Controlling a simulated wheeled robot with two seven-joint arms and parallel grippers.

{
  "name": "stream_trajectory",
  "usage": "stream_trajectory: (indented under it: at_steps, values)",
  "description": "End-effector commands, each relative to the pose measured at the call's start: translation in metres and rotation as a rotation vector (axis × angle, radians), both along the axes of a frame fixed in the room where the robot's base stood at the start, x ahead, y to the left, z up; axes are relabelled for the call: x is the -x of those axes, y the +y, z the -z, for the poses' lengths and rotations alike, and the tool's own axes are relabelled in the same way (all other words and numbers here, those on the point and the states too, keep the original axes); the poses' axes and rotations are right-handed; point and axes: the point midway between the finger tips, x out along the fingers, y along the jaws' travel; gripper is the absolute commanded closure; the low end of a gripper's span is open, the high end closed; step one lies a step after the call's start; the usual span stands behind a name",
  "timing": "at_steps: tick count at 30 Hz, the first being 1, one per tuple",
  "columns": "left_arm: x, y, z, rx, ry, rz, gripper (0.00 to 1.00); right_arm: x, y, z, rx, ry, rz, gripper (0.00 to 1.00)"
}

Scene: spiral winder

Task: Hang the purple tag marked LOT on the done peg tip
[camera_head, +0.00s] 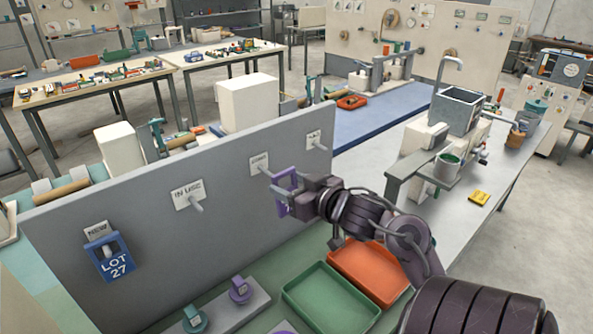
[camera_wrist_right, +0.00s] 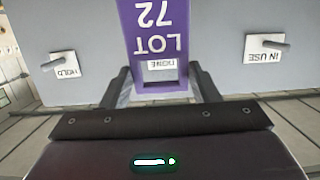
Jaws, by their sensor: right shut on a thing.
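The purple tag (camera_head: 284,203) marked LOT is in my right gripper (camera_head: 298,199), held in front of the grey board by the DONE peg (camera_head: 265,173). In the right wrist view the tag (camera_wrist_right: 160,18) reads LOT 72 upside down, between the two fingers of my right gripper (camera_wrist_right: 163,82). The DONE label (camera_wrist_right: 161,64) shows through the tag's window. Whether the peg tip is inside the window or short of it, I cannot tell. My left gripper is out of view.
A blue LOT 27 tag (camera_head: 108,256) hangs at the NEW label on the left. The IN USE peg (camera_head: 196,206) and HOLD peg (camera_head: 319,146) are bare. A green tray (camera_head: 330,300) and an orange tray (camera_head: 370,275) lie below the board.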

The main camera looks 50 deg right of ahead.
Motion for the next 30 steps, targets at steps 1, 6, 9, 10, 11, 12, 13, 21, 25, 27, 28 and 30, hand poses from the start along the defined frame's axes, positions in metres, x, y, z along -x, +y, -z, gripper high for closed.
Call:
stream_trajectory:
  at_steps: [1, 6, 9, 10, 11, 12, 13, 21, 25, 27, 28, 30]
  values:
    - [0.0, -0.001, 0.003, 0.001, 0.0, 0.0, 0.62, -0.004, 0.0, 0.001, 0.001, -0.003, -0.001, 0.68]
    - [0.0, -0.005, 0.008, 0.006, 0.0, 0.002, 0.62, -0.014, -0.002, 0.002, 0.001, -0.002, 0.0, 0.68]
    - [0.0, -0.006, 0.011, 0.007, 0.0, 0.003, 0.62, -0.02, -0.002, 0.002, 0.001, -0.002, -0.001, 0.68]
    - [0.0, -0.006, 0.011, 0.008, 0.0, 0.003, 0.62, -0.021, -0.002, 0.003, 0.001, -0.002, -0.001, 0.68]
    - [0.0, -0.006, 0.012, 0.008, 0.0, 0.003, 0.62, -0.023, -0.002, 0.003, 0.001, -0.002, -0.001, 0.68]
    - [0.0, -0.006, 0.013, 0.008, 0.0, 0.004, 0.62, -0.026, -0.003, 0.003, 0.001, -0.002, 0.0, 0.68]
    - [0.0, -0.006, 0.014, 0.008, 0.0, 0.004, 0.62, -0.027, -0.003, 0.003, 0.001, -0.002, 0.0, 0.68]
    - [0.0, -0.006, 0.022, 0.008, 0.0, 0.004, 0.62, -0.043, -0.004, 0.004, 0.001, -0.002, -0.001, 0.68]
    - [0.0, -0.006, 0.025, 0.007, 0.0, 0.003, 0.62, -0.051, -0.005, 0.005, 0.001, -0.002, -0.001, 0.68]
    - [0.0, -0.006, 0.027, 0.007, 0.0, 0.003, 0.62, -0.055, -0.006, 0.005, 0.001, -0.002, -0.001, 0.68]
    - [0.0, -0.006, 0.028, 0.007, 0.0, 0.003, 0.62, -0.057, -0.006, 0.005, 0.002, -0.001, 0.0, 0.68]
    - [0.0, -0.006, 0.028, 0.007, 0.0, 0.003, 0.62, -0.06, -0.006, 0.006, -0.001, 0.0, 0.0, 0.68]
